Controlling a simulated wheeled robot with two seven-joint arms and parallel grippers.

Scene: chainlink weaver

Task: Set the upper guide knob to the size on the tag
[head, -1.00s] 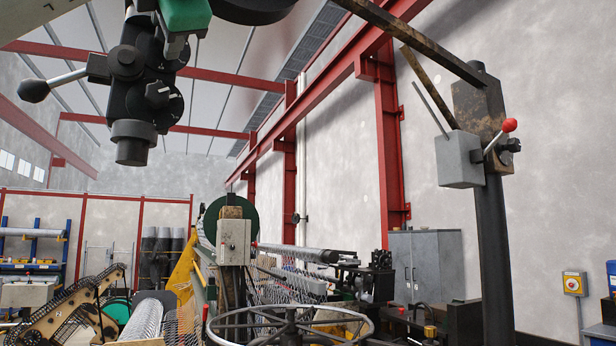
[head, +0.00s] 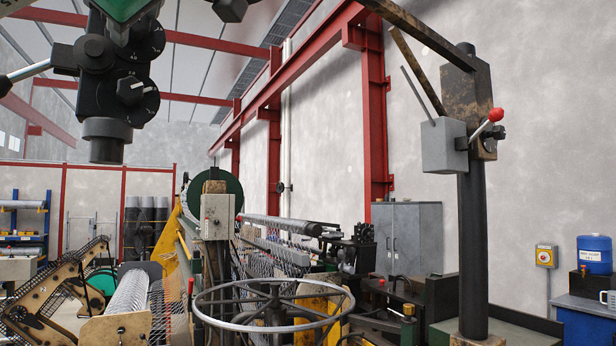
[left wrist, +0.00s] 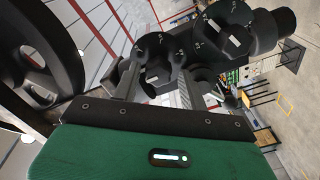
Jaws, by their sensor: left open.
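A black block with dials and knobs hangs at the top left of the head view. Its upper knob (head: 150,38) has a dark dial with small white marks, too small to read. A lower knob (head: 131,91) with a pale pointer bar sits below it. My left gripper (head: 122,25), with a green body, is at the top edge, close in front of the block and beside the upper knob. In the left wrist view its two fingers (left wrist: 157,85) are apart, reaching toward a dark dial (left wrist: 157,48); contact cannot be told. I see no readable tag. My right gripper is out of view.
A grey lever (head: 25,72) sticks out left of the block. A large handwheel (head: 270,302) stands low in the middle before the machine. A post (head: 473,240) with a grey box and red-knobbed lever (head: 495,115) rises at right. A dark wheel (left wrist: 40,50) shows in the wrist view.

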